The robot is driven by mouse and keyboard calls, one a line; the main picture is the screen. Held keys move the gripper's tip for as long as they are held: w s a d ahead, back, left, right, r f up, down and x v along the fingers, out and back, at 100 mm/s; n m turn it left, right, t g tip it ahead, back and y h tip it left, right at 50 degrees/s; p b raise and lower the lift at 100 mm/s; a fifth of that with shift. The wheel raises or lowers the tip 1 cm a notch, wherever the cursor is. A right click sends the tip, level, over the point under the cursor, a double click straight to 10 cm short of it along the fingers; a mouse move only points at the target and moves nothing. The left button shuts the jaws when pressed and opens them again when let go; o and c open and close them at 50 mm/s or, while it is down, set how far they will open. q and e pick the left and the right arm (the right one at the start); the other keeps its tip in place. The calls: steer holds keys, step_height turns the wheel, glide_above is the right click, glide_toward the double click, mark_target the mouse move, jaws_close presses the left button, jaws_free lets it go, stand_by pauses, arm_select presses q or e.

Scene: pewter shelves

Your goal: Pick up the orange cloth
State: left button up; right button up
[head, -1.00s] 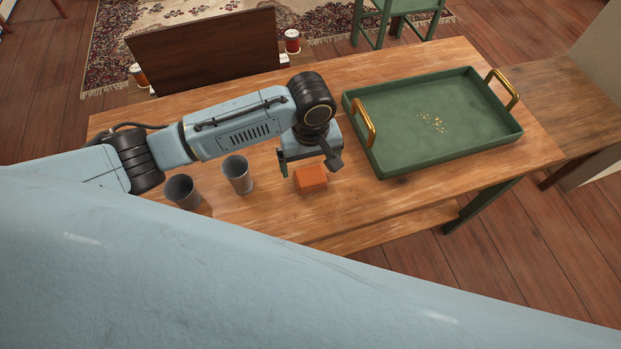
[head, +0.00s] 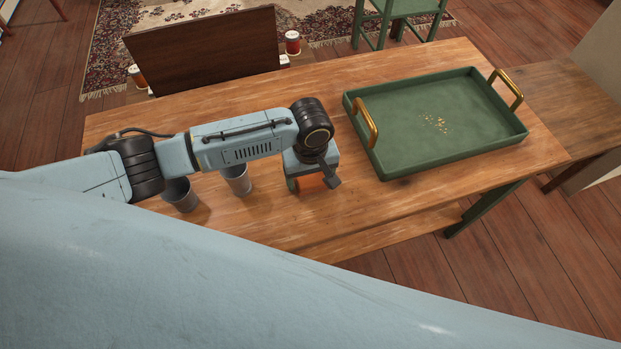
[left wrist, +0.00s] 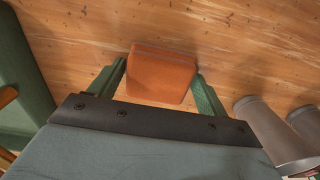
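The orange cloth (head: 311,183) is a small folded block on the wooden table, partly hidden by my left gripper in the head view. In the left wrist view the cloth (left wrist: 161,74) lies between the two green fingers. My left gripper (head: 313,187) points down over it, one finger on each side. In the left wrist view the gripper (left wrist: 160,85) is open, with the fingers close to the cloth's sides; I cannot tell whether they touch it. My right gripper is not in view.
Two grey cups (head: 237,181) (head: 181,196) stand left of the cloth, partly behind my arm. A green tray (head: 398,166) with gold handles lies to the right. A dark wooden panel (head: 205,52) stands at the table's far edge. The table front right of the cloth is clear.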

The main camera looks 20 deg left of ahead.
mark_target(311, 177)
arm_select(q)
steer(key=c, duration=0.6)
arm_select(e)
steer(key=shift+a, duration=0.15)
arm_select(q)
step_height(311, 177, up, 5)
steer(key=shift+r+p, duration=0.1)
steer(key=shift+p, duration=0.75)
step_height(311, 177, up, 4)
steer(key=shift+r+p, duration=0.25)
steer(key=shift+p, duration=0.3)
steer(key=shift+r, duration=0.15)
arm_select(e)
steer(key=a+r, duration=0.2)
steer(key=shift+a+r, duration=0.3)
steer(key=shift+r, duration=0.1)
